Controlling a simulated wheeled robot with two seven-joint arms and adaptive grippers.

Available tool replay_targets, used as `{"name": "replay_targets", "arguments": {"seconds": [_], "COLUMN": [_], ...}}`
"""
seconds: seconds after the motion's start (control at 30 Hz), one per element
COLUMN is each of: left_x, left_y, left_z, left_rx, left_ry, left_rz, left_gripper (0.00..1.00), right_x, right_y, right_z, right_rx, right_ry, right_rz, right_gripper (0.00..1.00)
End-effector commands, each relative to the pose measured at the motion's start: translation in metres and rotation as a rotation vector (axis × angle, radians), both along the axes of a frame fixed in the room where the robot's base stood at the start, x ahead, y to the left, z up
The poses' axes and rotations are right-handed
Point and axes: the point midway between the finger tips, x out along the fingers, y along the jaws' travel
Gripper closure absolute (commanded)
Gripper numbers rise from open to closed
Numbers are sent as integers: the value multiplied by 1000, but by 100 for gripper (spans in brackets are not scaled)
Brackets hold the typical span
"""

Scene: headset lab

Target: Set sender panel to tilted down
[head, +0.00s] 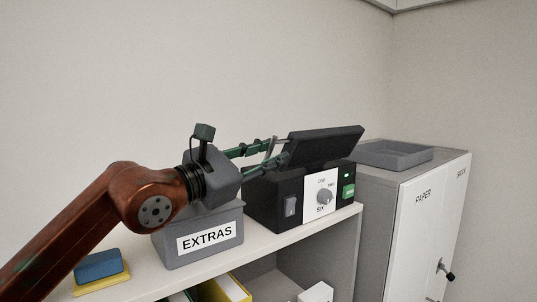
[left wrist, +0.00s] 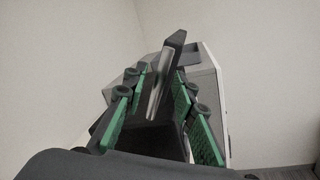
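The sender is a black box (head: 273,203) on the shelf top, with a white dial plate and a green button on its front. Its dark flat panel (head: 325,146) stands above the box, tilted, and shows nearly edge-on in the left wrist view (left wrist: 174,48). A grey metal bar (left wrist: 158,88) lies at the panel's near end. My left gripper (head: 281,151) is at the panel's left end, its green fingers apart on either side of the bar and panel edge. I cannot tell whether either finger touches. My right gripper is not in view.
A grey EXTRAS bin (head: 200,242) stands left of the sender, under my left wrist. A blue block on a yellow one (head: 99,266) is farther left. A grey cabinet (head: 380,200) with an empty tray (head: 393,154) stands to the right.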

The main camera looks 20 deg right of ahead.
Motion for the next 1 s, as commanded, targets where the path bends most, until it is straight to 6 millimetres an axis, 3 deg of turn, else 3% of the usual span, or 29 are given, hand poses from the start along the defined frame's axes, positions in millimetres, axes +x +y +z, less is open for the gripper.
{"name": "replay_targets", "arguments": {"seconds": [0.33,0.8,1.0], "left_x": [-3,-41,-49], "left_y": [10,90,107], "left_z": [-1,-10,-12], "left_rx": [0,0,0], "left_ry": [0,-1,1], "left_rz": [1,2,0], "left_gripper": [75,75,75], "right_x": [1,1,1], "right_y": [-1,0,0], "right_z": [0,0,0], "right_rx": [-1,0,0], "right_ry": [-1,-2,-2], "right_rz": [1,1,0], "right_gripper": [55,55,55]}}
